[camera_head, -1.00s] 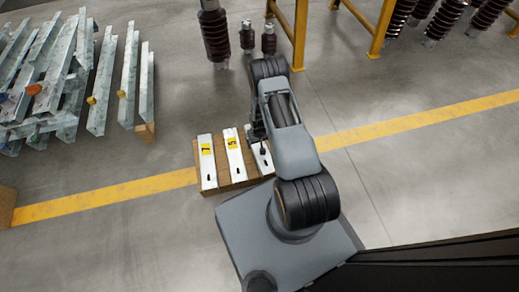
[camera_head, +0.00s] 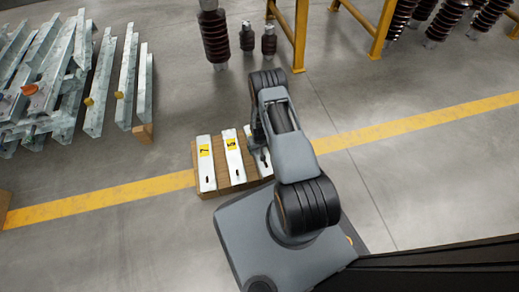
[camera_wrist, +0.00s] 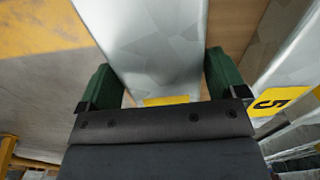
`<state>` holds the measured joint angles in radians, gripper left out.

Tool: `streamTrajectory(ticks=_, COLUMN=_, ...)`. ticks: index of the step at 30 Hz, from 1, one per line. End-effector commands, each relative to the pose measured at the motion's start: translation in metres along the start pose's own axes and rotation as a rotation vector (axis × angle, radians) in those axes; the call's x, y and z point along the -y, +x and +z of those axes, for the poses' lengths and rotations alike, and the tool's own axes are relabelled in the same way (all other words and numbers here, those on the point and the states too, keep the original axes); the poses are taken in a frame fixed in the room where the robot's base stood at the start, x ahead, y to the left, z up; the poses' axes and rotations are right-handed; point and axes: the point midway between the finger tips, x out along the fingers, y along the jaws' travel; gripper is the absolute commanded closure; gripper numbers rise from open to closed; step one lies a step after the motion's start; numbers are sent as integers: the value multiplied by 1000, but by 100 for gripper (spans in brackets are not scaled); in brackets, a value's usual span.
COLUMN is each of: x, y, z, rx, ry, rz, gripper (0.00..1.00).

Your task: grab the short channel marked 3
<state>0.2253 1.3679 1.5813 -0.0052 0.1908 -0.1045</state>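Three short white channels lie side by side on a wooden block in the head view. The left channel (camera_head: 206,172) has a yellow label that reads 7, and the middle channel (camera_head: 235,165) has one that reads 5. The right channel (camera_head: 267,170) is partly covered by my arm. In the wrist view my gripper (camera_wrist: 160,85) is open, with its green fingers on either side of this channel (camera_wrist: 155,40). A yellow label (camera_wrist: 166,101) on it is mostly hidden by the gripper, so its number cannot be read. Contact with the fingers cannot be told.
The middle channel's label 5 (camera_wrist: 278,101) shows close beside the right finger. The wooden block (camera_head: 222,189) stands on the floor by a yellow line (camera_head: 110,197). Long galvanized channels (camera_head: 102,85) are stacked at left. Insulators (camera_head: 215,35) and a yellow frame (camera_head: 299,35) stand behind.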

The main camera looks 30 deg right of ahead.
Motion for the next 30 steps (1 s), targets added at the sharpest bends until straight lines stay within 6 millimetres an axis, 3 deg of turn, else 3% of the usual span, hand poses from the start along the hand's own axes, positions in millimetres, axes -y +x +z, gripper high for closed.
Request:
streamTrajectory(ticks=2, x=0, y=0, z=0, rx=0, ry=0, rz=0, gripper=17)
streamTrajectory(ticks=26, x=0, y=0, z=0, rx=1, ry=1, rz=0, gripper=94)
streamTrajectory(ticks=30, x=-1, y=-2, z=-1, rx=-3, ry=1, rz=0, gripper=94)
